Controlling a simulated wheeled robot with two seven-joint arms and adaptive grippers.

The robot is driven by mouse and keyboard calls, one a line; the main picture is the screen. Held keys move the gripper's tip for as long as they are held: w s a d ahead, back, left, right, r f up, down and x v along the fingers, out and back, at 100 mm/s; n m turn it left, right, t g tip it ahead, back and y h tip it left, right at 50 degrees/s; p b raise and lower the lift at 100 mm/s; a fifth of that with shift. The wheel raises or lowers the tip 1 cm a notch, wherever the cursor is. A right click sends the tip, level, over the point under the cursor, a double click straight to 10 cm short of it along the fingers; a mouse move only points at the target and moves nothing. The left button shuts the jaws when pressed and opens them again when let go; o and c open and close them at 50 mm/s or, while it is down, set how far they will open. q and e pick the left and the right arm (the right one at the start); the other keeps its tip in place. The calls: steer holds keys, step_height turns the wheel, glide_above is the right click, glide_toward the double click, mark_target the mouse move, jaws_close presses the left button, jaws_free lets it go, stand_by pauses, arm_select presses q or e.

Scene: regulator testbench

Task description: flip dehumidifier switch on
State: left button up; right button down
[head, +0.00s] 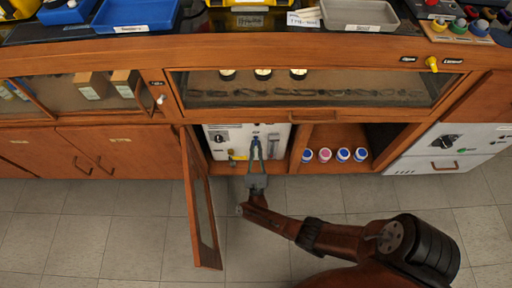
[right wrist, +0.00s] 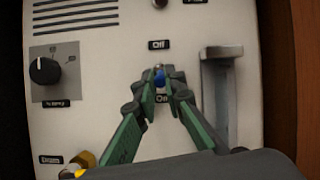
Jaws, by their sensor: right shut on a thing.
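The dehumidifier's white front panel (head: 232,138) stands inside an open cabinet bay in the head view. It fills most of the right wrist view (right wrist: 110,80). Its small blue-tipped switch (right wrist: 159,77) sits between an "Off" label (right wrist: 159,44) above and an "On" label (right wrist: 161,98) below. My right gripper (head: 257,143) reaches in to the panel. In the right wrist view its green-sided fingers (right wrist: 160,88) close around the switch, and the fingertips partly hide it. Which way the switch points is hard to tell. My left gripper is not in view.
A dark rotary knob (right wrist: 44,70) is left of the switch, a metal handle (right wrist: 218,95) right, and a yellow knob (right wrist: 84,160) lower left. The open cabinet door (head: 203,205) juts out left of my right arm. Several capped bottles (head: 325,155) stand in the right-hand bay.

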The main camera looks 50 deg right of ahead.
steer(key=shift+f, duration=0.1)
steer(key=c, duration=2)
jaws_free()
steer(key=shift+v, duration=3.75)
